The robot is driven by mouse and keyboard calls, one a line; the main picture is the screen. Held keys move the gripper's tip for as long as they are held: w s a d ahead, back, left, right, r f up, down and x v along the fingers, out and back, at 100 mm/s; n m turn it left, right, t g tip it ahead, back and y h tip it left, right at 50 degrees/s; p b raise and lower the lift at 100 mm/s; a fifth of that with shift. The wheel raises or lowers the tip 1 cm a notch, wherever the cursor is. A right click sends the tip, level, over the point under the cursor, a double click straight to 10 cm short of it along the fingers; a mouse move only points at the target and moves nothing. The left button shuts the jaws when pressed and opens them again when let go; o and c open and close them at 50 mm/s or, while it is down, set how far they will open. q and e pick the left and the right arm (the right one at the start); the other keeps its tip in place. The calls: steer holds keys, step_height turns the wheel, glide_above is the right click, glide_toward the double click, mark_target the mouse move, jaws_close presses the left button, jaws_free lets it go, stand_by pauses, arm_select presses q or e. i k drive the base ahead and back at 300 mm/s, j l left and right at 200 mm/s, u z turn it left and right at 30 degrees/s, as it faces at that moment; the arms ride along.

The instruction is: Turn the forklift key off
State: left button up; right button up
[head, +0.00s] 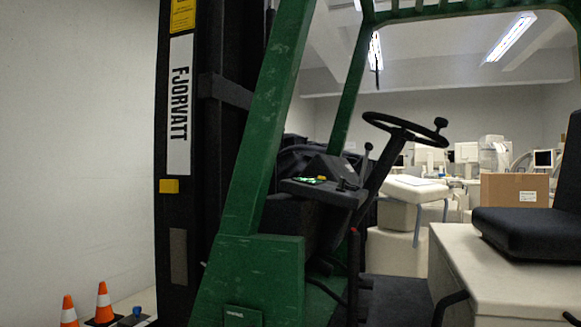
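A green forklift (262,150) with a dark mast on its left side fills the middle of the head view. Its dark dashboard (325,190) sits below the steering wheel (404,127). Small green and yellow details and a small dark lever-like shape (342,184) show on the dashboard. The key is too small to make out for certain, and so is its position. Neither of my grippers is in view.
A black seat (530,228) stands on a pale body panel at the right. Two orange cones (104,303) stand on the floor at the lower left. A cardboard box (514,190) and white equipment are behind. The forklift's side is open between dashboard and seat.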

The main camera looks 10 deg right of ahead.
mark_target(343, 180)
steer(key=k+l, duration=0.1)
steer(key=l, duration=0.8)
steer(key=k+l, duration=0.15)
steer(key=l, duration=0.3)
